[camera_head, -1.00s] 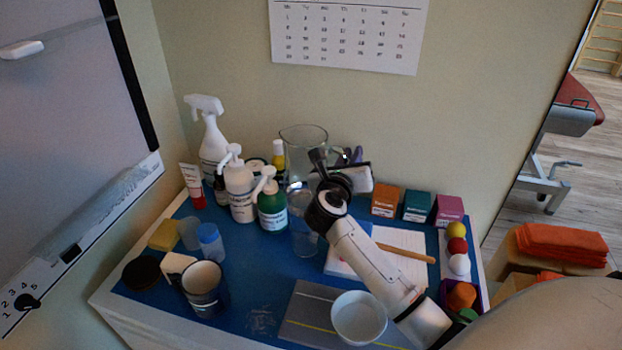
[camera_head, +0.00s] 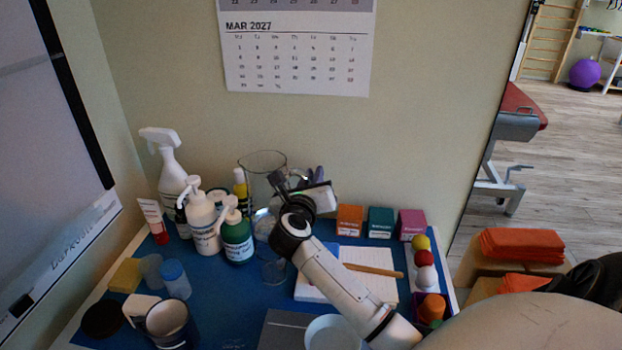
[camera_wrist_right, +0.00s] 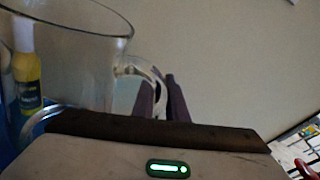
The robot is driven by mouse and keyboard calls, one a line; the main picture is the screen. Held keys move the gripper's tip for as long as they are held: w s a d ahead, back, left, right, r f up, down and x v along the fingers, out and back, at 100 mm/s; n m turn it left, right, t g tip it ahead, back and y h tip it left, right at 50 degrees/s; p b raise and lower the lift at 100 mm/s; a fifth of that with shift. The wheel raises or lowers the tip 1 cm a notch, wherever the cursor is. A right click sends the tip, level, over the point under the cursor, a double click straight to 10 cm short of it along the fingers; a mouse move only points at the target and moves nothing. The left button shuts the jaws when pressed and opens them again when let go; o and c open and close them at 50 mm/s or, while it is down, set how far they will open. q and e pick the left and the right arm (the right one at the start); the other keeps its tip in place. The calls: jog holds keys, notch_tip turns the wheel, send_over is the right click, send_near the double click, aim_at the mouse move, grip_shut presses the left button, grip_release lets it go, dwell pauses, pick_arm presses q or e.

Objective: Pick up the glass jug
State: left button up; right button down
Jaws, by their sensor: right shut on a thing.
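The glass jug (camera_head: 258,181) is clear and stands upright at the back of the blue-topped table, near the wall. Its rim and handle also show in the right wrist view (camera_wrist_right: 82,62). My right gripper (camera_head: 317,178) is at the jug's right side, where the handle is. In the right wrist view its dark purple fingers (camera_wrist_right: 163,100) are at the handle, shut on it. My forearm and wrist hide part of the jug's right side, and bottles hide some of its lower part. I cannot tell whether its base touches the table. My left gripper is not in view.
Pump bottles (camera_head: 204,222), a green bottle (camera_head: 237,240), a spray bottle (camera_head: 172,178) and a yellow bottle (camera_head: 240,187) crowd the jug's left. A clear glass (camera_head: 274,266) stands in front. Small boxes (camera_head: 380,222) and a notepad (camera_head: 372,284) lie to the right. The wall is close behind.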

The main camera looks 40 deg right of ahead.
notch_tip(320, 180, up, 7)
jog(key=shift+f, duration=0.1)
jog(key=s+d, duration=0.3)
jog(key=s, duration=1.4)
jog(key=shift+s+b, duration=0.25)
jog(key=shift+b, duration=0.05)
jog(key=shift+s, duration=0.1)
dwell(0.3)
jog(key=shift+a, duration=0.1)
dwell(0.4)
